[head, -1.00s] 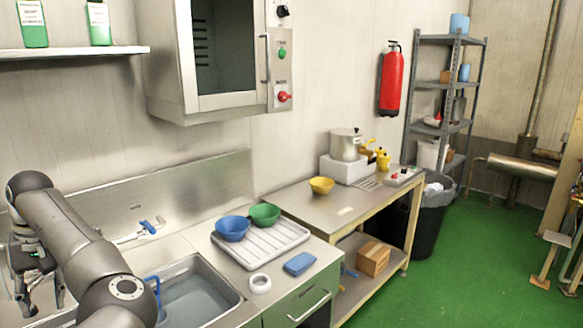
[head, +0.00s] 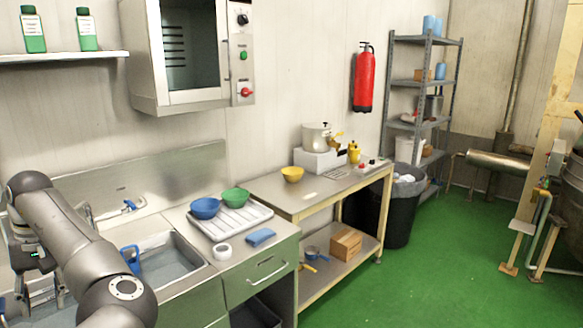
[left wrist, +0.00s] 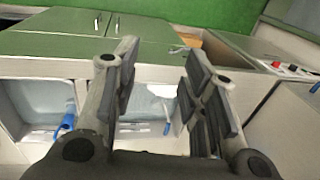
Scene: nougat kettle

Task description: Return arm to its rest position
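My left arm (head: 75,240) comes in from the left in the head view, bent over the sink side of the counter. Sink basins and green cabinet fronts show beyond the fingers. My right gripper is in neither view.
The sink (head: 170,262) lies beside my left arm. A drying tray (head: 242,222) carries a blue bowl (head: 205,208) and a green bowl (head: 235,197). A worktable (head: 315,200) and a black bin (head: 402,215) stand farther right. Green floor (head: 430,275) is open at the right.

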